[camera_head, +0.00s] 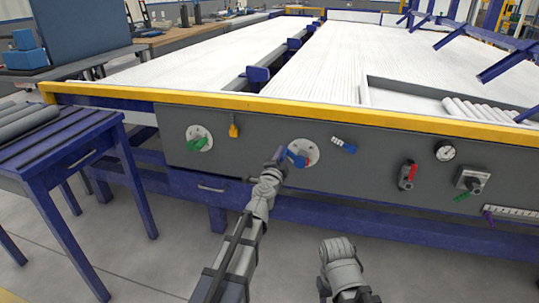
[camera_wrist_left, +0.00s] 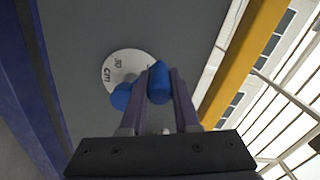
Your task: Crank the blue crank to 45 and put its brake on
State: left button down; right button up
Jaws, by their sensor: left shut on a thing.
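The blue crank (camera_head: 296,158) sits on a round white dial (camera_head: 309,149) on the grey front panel. In the left wrist view the blue crank (camera_wrist_left: 122,97) shows with the dial (camera_wrist_left: 118,62) behind it, marked "30" and "cm"; no pointer reading can be made out. My left gripper (camera_head: 279,154) is at the crank's left side, its fingers shut on the crank's blue knob (camera_wrist_left: 158,88). A blue lever with white marks (camera_head: 343,146), apparently the brake, lies tilted on the panel right of the dial. My right arm shows at the bottom, its fingers out of sight.
A green crank (camera_head: 198,143) and a yellow lever (camera_head: 234,130) are to the left on the panel. A red lever (camera_head: 407,175), a gauge (camera_head: 445,151) and a grey switch (camera_head: 471,180) are to the right. A yellow rail (camera_head: 300,112) runs above; a blue stand (camera_head: 110,128) is at left.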

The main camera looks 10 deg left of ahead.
pick_arm(q)
jog(key=shift+d+r+m+p, duration=0.3)
jog(key=shift+d+r+m, duration=0.1)
jog(key=shift+m, duration=0.4)
jog(key=c, duration=0.6)
grip_release()
jog(key=shift+c, duration=0.2)
jog(key=s, duration=0.7)
jog(key=shift+s, duration=0.4)
